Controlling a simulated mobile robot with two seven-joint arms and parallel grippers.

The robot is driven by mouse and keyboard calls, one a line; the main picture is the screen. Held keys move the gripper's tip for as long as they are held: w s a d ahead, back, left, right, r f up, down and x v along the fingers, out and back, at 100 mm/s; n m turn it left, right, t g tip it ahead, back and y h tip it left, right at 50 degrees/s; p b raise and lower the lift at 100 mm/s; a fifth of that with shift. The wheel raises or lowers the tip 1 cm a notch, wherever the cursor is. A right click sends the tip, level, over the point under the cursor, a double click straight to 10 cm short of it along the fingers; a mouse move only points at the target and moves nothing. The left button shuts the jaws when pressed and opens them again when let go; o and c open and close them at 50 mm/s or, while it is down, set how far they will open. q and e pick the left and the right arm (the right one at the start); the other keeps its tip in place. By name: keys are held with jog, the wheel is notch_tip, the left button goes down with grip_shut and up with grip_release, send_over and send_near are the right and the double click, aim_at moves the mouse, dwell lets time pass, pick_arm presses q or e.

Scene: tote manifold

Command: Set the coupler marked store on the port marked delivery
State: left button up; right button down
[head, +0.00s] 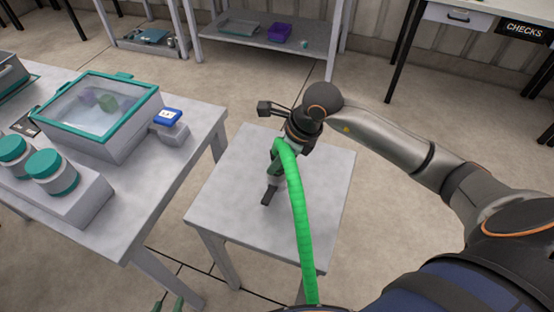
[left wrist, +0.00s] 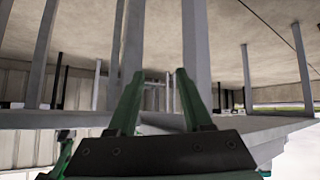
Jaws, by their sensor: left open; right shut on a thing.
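A green hose (head: 297,210) rises from the bottom of the head view to my right gripper (head: 276,168). The right gripper is shut on the hose's end piece, presumably the coupler, above the small grey table (head: 325,205). The arm and hose hide most of that piece. A dark bar-like part (head: 268,195) shows just below the gripper; I cannot tell what it belongs to. No "store" or "delivery" marking is readable. My left gripper (head: 167,305) shows only as green fingertips at the bottom edge. In the left wrist view its fingers (left wrist: 160,98) are apart and empty.
A larger table at left holds a teal-rimmed tote (head: 100,128), two teal-lidded jars (head: 52,172) on a grey block, and a blue piece (head: 167,116) on a grey stand. A gap separates the tables. Shelving (head: 265,42) stands behind. Table legs (left wrist: 197,50) surround the left gripper's view.

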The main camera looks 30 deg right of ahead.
jog(key=c, duration=0.6)
grip_release()
jog(key=shift+o, duration=0.2)
jog(key=shift+r, duration=0.1)
